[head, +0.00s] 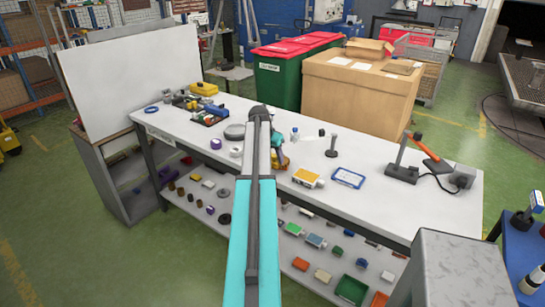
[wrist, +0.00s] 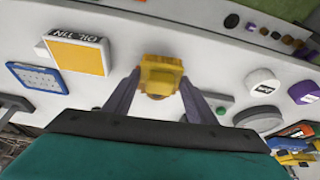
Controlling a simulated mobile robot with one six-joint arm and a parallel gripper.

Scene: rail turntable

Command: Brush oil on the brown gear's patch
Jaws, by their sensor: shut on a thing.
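My gripper (wrist: 158,88) is shut on a yellow block-like thing (wrist: 161,72) over the white bench. I cannot tell from its shape whether it is the brush, and no bristles show. In the head view my arm partly hides the gripper (head: 280,155). The oil tin (wrist: 79,51), a white box with an orange-yellow top and the words OIL TIN, lies left of the gripper in the wrist view. It also shows in the head view (head: 306,177). I cannot make out a brown gear or its patch for certain. Small brown round things (head: 171,186) sit on the lower shelf.
The white bench (head: 400,205) also bears a blue-framed panel (head: 348,178), a dark stand with an upright post (head: 403,168), and a grey disc (head: 235,131). A large cardboard box (head: 357,90) stands behind the bench.

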